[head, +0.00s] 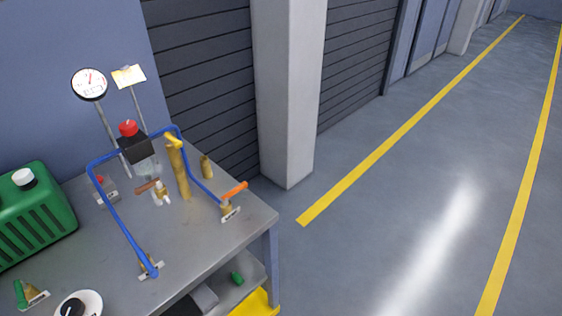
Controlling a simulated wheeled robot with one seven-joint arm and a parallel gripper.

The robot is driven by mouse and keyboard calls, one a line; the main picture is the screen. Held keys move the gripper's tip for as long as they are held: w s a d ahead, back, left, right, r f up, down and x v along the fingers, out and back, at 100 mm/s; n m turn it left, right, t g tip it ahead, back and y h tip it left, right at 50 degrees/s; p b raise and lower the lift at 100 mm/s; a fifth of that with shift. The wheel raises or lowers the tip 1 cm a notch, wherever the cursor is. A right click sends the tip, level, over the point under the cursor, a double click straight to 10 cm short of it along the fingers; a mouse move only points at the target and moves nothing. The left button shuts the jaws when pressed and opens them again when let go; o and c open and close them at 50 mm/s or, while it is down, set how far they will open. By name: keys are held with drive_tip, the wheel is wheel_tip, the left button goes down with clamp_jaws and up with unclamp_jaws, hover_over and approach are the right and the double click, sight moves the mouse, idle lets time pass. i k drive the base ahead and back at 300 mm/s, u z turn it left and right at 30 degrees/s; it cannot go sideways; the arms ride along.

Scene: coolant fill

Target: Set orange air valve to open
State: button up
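The orange air valve handle (235,190) sits near the right front corner of the grey workbench, on a small brass body (227,208) with a white label at its foot. The handle points up and to the right in the head view. The label is too small to read, so I cannot tell open from closed. A blue hose (202,180) runs down to this valve from an arch beside the brass column. My gripper is not in view.
The workbench (205,245) also holds a brass column (180,172), a red-capped vessel (136,148), a pressure gauge (89,84), a green canister (38,215) and a green-handled valve (30,294). A pillar (288,95) stands behind. The floor (420,190) at right is clear.

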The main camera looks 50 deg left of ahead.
sight(244, 184)
drive_tip(key=u, duration=0.65)
drive_tip(key=i, duration=0.95)
drive_tip(key=u, duration=1.35)
drive_tip(key=i, duration=0.25)
drive_tip(key=u, duration=0.1)
